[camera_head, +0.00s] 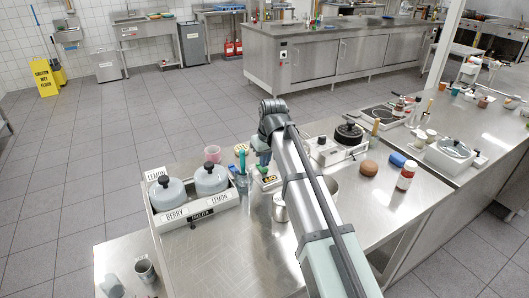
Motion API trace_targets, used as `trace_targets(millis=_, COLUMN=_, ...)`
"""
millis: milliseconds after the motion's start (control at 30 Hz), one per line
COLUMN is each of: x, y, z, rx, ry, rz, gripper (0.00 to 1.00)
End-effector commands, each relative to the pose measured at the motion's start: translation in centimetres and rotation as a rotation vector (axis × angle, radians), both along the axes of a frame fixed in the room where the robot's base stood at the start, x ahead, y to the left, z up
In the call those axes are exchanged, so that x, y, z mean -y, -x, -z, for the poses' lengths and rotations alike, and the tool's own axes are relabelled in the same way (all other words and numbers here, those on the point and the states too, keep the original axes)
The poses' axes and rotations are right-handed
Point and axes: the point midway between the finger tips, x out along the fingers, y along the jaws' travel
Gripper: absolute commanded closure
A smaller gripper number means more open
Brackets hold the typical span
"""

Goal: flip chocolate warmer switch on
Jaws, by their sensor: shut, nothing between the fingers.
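No thing in view is clearly marked as the chocolate warmer, and no switch can be made out. A white two-pot unit (228,216) stands at the left of the steel table. It has two grey-lidded pots, labels reading lemon and berry, and a small dark panel on its front. A second white unit with a black-lidded pot (349,131) stands right of my arm. My gripper (263,165) points down over the table between these units, right of the two-pot unit. It is small and partly hidden by my arm; it is shut and holds nothing.
A small yellow-and-black item (270,180) lies below my gripper. A metal cup (279,208) is beside my arm. The front left tabletop (215,262) is clear.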

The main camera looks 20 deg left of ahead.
Motion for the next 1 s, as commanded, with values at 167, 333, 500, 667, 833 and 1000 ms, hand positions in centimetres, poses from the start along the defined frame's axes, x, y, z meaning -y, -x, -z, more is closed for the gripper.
trace_targets(millis=167, x=0.0, y=0.0, z=0.4, rx=0.000, ry=0.000, rz=0.000, gripper=1.00)
trace_targets(millis=333, x=0.0, y=0.0, z=0.4, rx=0.000, ry=0.000, rz=0.000, gripper=1.00)
trace_targets(millis=500, x=0.2, y=0.2, z=0.6, rx=0.008, ry=-0.008, rz=0.000, gripper=1.00)
trace_targets(millis=667, x=0.6, y=0.8, z=1.4, rx=0.065, ry=-0.066, rz=0.000, gripper=1.00)
trace_targets(millis=833, x=0.4, y=0.4, z=1.4, rx=0.078, ry=-0.079, rz=0.000, gripper=1.00)
trace_targets(millis=1000, x=0.3, y=0.3, z=1.3, rx=0.077, ry=-0.078, rz=0.000, gripper=1.00)
